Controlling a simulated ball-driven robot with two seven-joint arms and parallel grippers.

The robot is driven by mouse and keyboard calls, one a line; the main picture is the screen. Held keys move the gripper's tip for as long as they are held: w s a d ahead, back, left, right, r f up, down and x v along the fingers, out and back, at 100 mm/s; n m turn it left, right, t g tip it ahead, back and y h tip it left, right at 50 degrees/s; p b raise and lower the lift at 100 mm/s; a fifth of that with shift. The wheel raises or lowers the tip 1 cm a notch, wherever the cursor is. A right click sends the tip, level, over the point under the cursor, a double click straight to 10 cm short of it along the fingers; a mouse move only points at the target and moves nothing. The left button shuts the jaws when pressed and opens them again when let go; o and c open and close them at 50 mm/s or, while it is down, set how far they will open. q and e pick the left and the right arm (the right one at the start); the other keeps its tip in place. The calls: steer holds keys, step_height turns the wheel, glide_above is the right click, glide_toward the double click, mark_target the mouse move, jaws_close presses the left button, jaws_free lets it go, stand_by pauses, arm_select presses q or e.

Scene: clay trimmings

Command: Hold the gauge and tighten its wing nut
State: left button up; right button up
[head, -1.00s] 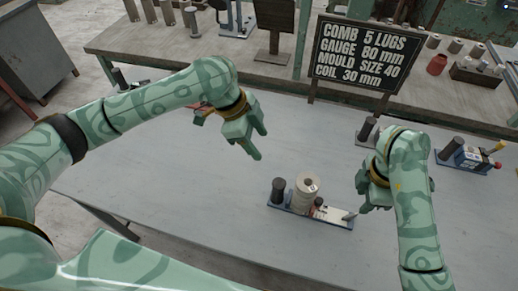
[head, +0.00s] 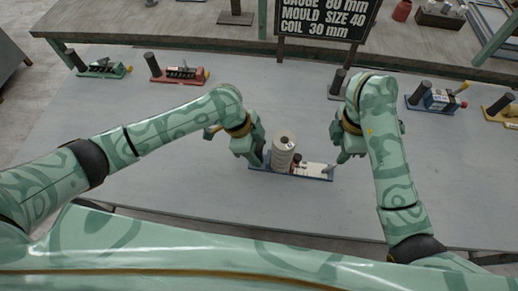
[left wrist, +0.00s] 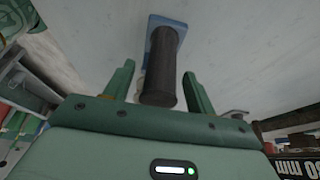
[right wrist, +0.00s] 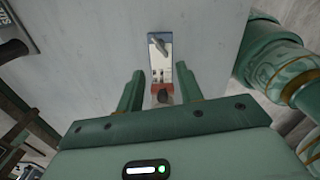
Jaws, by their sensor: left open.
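The gauge (head: 262,176) is a blue base on the grey table with a pale cylinder (head: 283,150) standing on it and a white plate toward its right end. A small grey piece, perhaps the wing nut (head: 328,168), sits at that right end; it also shows in the right wrist view (right wrist: 159,45). My left gripper (head: 256,160) is open at the left end. Its fingers stand either side of the dark handle (left wrist: 161,70), which the gripper hides in the head view. My right gripper (head: 344,157) is open and empty near the right end, apart from the base.
Other gauges stand around the table: a green one (head: 103,71) and a red one (head: 190,79) at the back left, a blue one (head: 438,103) and a yellow one (head: 500,108) at the right. A black sign (head: 325,20) stands behind. The table front is clear.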

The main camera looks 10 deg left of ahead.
arm_select(q)
steer(key=shift+d+f, duration=0.25)
steer(key=shift+f, duration=0.3)
